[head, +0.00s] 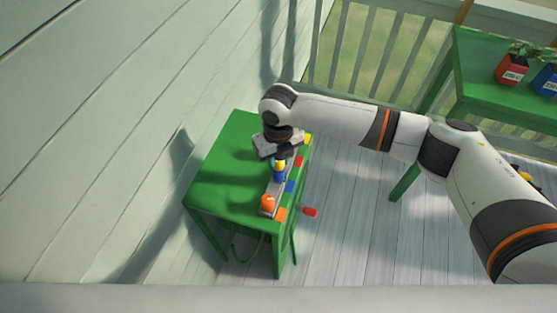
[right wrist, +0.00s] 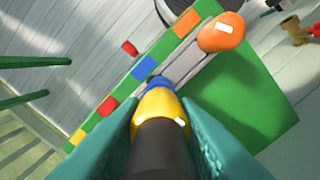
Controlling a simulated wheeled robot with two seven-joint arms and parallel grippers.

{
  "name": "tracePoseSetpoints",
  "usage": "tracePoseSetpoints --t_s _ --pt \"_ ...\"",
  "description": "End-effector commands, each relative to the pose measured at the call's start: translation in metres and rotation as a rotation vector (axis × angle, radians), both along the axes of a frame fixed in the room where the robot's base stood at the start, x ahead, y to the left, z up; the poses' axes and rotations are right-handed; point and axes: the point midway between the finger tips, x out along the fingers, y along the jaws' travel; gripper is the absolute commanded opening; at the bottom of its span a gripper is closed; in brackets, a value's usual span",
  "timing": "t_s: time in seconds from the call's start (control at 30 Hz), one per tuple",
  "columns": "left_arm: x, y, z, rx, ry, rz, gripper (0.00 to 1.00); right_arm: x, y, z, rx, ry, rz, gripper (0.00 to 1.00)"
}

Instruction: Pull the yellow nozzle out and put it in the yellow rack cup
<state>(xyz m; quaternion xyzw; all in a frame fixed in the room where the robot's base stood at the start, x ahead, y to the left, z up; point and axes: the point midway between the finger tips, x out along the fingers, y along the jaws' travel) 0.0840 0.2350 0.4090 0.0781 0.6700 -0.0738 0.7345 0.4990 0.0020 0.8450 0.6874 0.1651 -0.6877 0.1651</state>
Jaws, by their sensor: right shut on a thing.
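The yellow nozzle (right wrist: 160,105), with a dark rear part, is between the teal fingers of my right gripper (right wrist: 163,125), shut on it. In the head view my right gripper (head: 279,153) is above the green table, and the yellow nozzle (head: 280,162) shows just under it. A blue piece (head: 279,173) is directly below the nozzle, on the grey rack strip (head: 273,191). It also shows in the right wrist view (right wrist: 157,83); I cannot tell whether the nozzle is seated in it. No yellow rack cup can be made out. My left gripper is not in view.
An orange rounded piece (head: 267,204) stands at the strip's near end. Yellow (head: 308,139), red (head: 299,161), blue (head: 290,186) and orange (head: 281,214) squares line the table edge. Another green table (head: 480,95) holds pots.

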Motion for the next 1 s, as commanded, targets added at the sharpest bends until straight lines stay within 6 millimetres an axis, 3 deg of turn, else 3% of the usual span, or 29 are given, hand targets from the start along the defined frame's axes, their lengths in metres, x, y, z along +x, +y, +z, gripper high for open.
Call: tracePoseSetpoints --t_s 0.47,1.0 --pt "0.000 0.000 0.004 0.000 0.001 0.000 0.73 0.000 0.000 0.005 0.000 -0.001 0.000 0.04" --pt "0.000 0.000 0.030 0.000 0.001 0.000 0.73 0.000 0.000 0.032 0.000 0.000 0.000 0.04"
